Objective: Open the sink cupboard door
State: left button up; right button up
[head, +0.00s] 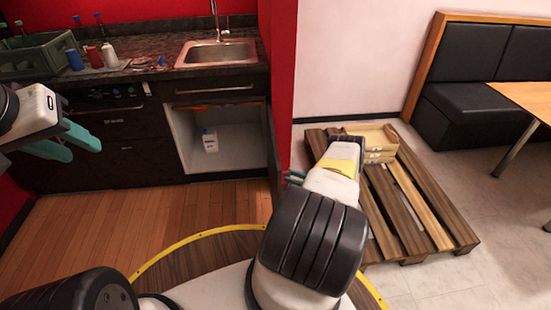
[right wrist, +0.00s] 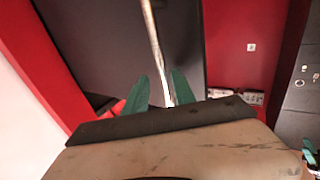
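The sink cupboard under the sink stands wide open, its white interior (head: 235,150) showing. Its dark door (head: 273,155) is swung out on the right, seen nearly edge-on beside the red wall. In the right wrist view the dark door panel (right wrist: 100,30) fills the upper middle, with its metal bar handle (right wrist: 153,40) running down towards my fingers. My right gripper (right wrist: 161,92) is open, with the handle's lower end in line with the finger gap; I cannot tell whether they touch. In the head view it is partly hidden by my arm. My left gripper (head: 75,143) is open and empty before the drawers.
A white bottle (head: 210,140) stands inside the cupboard. The sink (head: 216,53), a green crate (head: 38,55) and small bottles are on the counter. A wooden pallet (head: 400,205) with light wooden trays (head: 378,140) lies right of my right arm. Wood floor before the cupboard is clear.

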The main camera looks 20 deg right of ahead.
jog(key=v, duration=0.7)
jog(key=shift+s, duration=0.2)
jog(key=shift+d, duration=0.15)
